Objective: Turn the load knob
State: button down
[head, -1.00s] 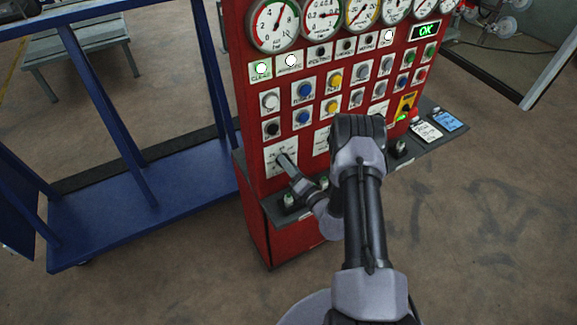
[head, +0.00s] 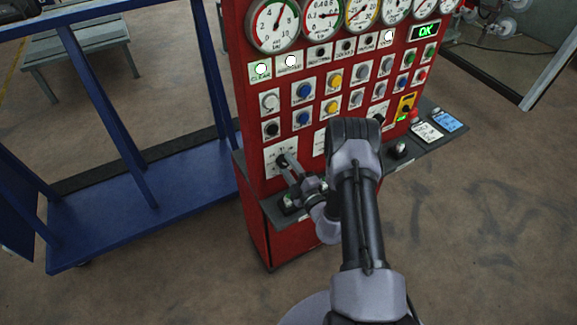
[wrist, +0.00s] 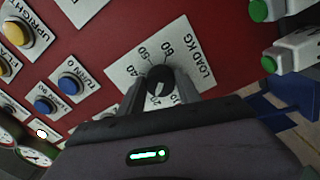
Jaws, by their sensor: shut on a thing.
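The load knob (wrist: 160,80) is a black knob on a white plate marked LOAD KG (wrist: 203,72), low on the left of the red panel. In the wrist view my gripper (wrist: 160,90) has one finger on each side of the knob and is shut on it. The picture there is tilted, so the plate's lettering runs at a slant. In the head view my gripper (head: 287,166) reaches the white plate (head: 273,157) from the front, and it hides most of the knob. I cannot read the knob's exact setting.
The red panel (head: 262,200) carries gauges, lamps and several coloured buttons. Blue buttons (wrist: 67,83) sit close by in the wrist view. A grey shelf (head: 425,150) juts out below the panel, under my wrist. A blue frame (head: 150,215) stands to the left.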

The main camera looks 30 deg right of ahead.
jog(key=m, duration=0.3)
jog(key=shift+m, duration=0.3)
jog(key=shift+a+f+m+h+p, duration=0.1)
jog(key=shift+m+h+p, duration=0.25)
jog(key=shift+m, duration=1.65)
jog(key=c, duration=0.8)
grip_release()
jog(key=shift+c, duration=0.2)
jog(key=s, duration=1.7)
jog(key=shift+s+f+p, duration=0.25)
jog(key=shift+p, duration=0.1)
